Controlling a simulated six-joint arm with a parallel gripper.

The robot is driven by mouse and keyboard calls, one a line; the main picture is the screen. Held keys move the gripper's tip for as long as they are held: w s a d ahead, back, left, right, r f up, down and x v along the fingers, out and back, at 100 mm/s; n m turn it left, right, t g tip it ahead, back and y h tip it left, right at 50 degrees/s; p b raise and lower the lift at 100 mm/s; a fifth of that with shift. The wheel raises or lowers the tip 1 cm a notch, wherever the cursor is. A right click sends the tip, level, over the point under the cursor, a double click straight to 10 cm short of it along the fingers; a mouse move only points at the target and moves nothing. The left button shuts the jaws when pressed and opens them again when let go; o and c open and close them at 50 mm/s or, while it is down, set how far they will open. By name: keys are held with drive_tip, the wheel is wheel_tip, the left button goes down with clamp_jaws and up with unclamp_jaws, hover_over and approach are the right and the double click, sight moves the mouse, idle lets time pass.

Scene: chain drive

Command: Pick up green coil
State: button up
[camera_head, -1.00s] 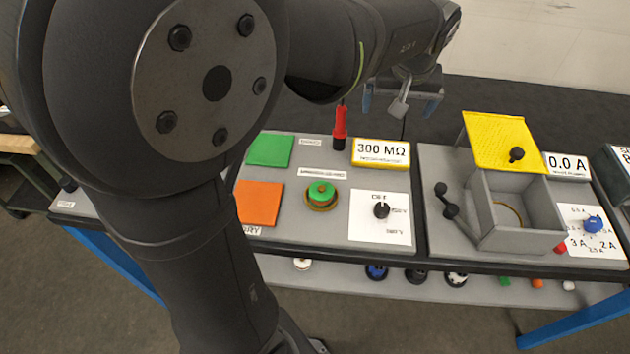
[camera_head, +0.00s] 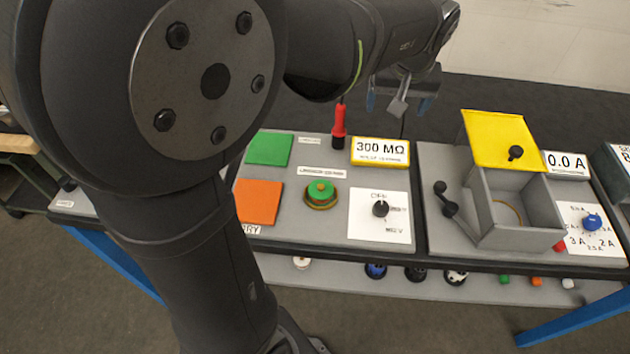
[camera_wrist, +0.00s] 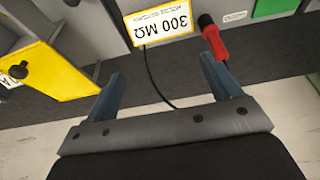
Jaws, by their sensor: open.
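The green coil (camera_head: 320,190) is a round green piece with a copper-coloured ring at its base, sitting on the grey panel left of the white dial plate. My gripper (camera_head: 398,98) is behind the panel's back edge, well away from the coil. In the wrist view my gripper (camera_wrist: 164,82) is open, its two blue-grey fingers apart with nothing held between them. The coil does not show in the wrist view.
A red probe (camera_head: 339,125) stands upright behind the coil, near the 300 MΩ display (camera_head: 380,151). Green (camera_head: 269,149) and orange (camera_head: 257,202) squares lie left of it. A grey box (camera_head: 520,212) with a raised yellow lid (camera_head: 500,140) stands to the right.

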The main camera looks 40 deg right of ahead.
drive_tip(key=w+a+f+m+h, duration=0.15)
drive_tip(key=a+m, duration=0.25)
drive_tip(key=a, duration=1.8)
approach(321, 187)
wheel_tip(321, 187, down, 2)
drive_tip(key=w, duration=0.1)
drive_tip(key=shift+g, duration=0.4)
drive_tip(key=shift+d+x, duration=0.15)
drive_tip(key=shift+x, duration=1.55)
drive_tip(key=shift+d+x, duration=0.15)
drive_tip(key=shift+x, duration=1.55)
drive_tip(key=shift+r, duration=0.1)
drive_tip(key=c, duration=1.3)
drive_tip(key=shift+r, duration=0.1)
